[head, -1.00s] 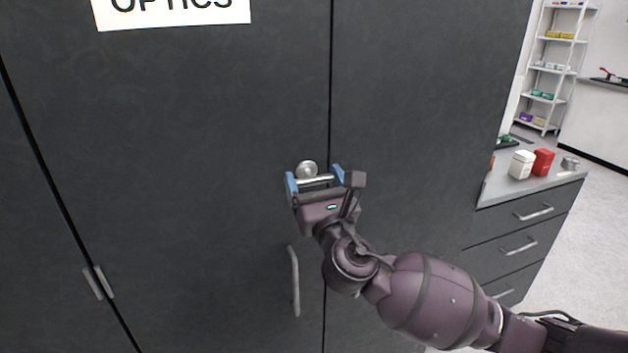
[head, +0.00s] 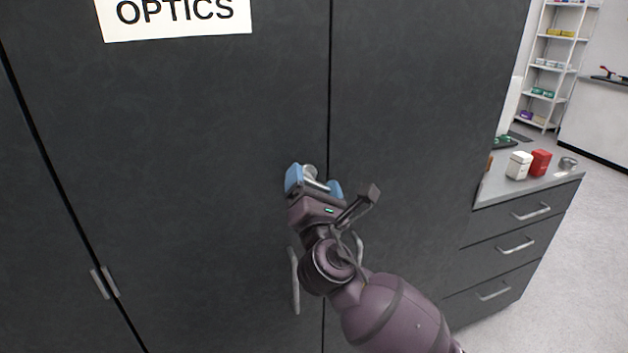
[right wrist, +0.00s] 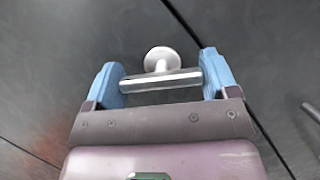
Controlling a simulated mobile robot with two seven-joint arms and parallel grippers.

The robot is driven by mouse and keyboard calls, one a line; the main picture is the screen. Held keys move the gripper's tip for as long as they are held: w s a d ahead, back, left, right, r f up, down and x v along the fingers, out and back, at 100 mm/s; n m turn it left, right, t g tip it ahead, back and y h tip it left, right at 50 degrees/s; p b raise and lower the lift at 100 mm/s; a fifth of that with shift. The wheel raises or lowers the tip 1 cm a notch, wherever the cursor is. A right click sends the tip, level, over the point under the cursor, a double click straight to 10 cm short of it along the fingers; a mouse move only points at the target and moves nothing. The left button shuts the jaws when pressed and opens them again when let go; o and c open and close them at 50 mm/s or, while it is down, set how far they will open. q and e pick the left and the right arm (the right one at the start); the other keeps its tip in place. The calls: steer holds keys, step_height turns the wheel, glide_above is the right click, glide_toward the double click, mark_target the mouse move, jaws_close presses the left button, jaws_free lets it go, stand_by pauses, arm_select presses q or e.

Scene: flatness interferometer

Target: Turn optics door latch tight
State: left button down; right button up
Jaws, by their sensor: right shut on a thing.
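The optics door latch (head: 318,184) is a silver bar on a round base, on the dark cabinet door below the OPTICS sign (head: 175,18). Its bar slopes down to the right in the head view. My right gripper (head: 314,186) is shut on the bar, with one blue finger at each end. In the right wrist view the latch bar (right wrist: 160,81) lies across between the two fingers, its round base just beyond. My left gripper is not in view.
Upright door handles (head: 295,281) sit below the latch, one partly behind my right arm. At right, a drawer unit (head: 510,245) carries a white container (head: 519,165) and a red container (head: 540,162). A shelf rack (head: 550,65) stands farther back.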

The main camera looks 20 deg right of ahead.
steer(key=m, duration=0.2)
steer(key=m+g+h+p, duration=0.1)
steer(key=m, duration=0.1)
steer(key=shift+r+m+g, duration=0.1)
steer(key=shift+m+g, duration=0.2)
steer(key=shift+m, duration=0.1)
steer(key=m+g+h+p, duration=0.1)
steer(key=m+p, duration=0.1)
steer(key=m, duration=0.1)
steer(key=shift+m+g+p, duration=0.9)
steer(key=shift+m+p, duration=0.3)
steer(key=shift+m, duration=1)
steer(key=o, duration=0.8)
